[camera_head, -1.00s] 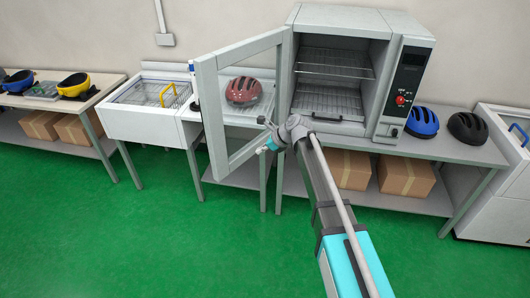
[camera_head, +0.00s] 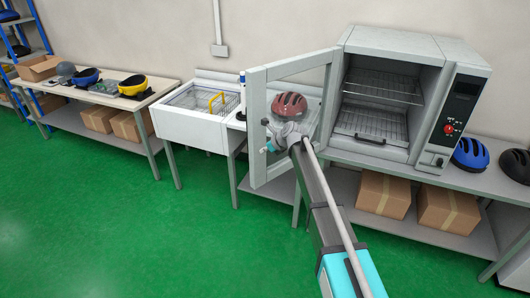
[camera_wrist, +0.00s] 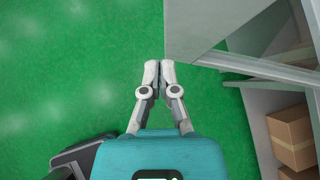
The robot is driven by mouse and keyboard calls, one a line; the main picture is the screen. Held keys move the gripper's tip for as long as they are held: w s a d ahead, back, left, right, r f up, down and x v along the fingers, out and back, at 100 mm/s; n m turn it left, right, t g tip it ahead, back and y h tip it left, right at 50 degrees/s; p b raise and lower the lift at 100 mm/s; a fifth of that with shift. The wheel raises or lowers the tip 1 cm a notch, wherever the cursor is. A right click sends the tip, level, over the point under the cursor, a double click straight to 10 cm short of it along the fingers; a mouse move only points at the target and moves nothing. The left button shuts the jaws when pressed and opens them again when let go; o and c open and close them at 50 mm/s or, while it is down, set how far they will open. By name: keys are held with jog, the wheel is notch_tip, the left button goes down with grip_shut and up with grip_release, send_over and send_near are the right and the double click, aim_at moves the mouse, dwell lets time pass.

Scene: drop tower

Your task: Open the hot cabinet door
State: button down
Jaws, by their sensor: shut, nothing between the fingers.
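The hot cabinet (camera_head: 408,48) is a grey box oven on the bench, with two wire racks inside and a control panel with a red knob on its right. Its glass-windowed door (camera_head: 257,132) stands wide open, swung out to the left. My gripper (camera_wrist: 159,65) is shut and empty, its fingertips close to the door's lower corner in the wrist view; I cannot tell whether they touch. In the head view my wrist lies in front of the door, and the gripper's fingers are hard to make out there.
A red helmet (camera_head: 289,105) shows behind the door glass. A blue helmet (camera_head: 470,152) and a black helmet (camera_head: 516,165) sit right of the cabinet. Cardboard boxes (camera_head: 383,193) stand on the shelf below. A white basin (camera_head: 190,125) stands left; green floor in front is clear.

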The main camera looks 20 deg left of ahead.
jog(key=shift+w+d, duration=0.1)
jog(key=shift+w, duration=0.05)
jog(key=shift+d, duration=0.1)
jog(key=s+d+r+p, duration=0.6)
jog(key=d+r+p, duration=0.1)
jog(key=d, duration=0.2)
dwell(0.9)
jog(key=shift+d, duration=0.1)
dwell(0.5)
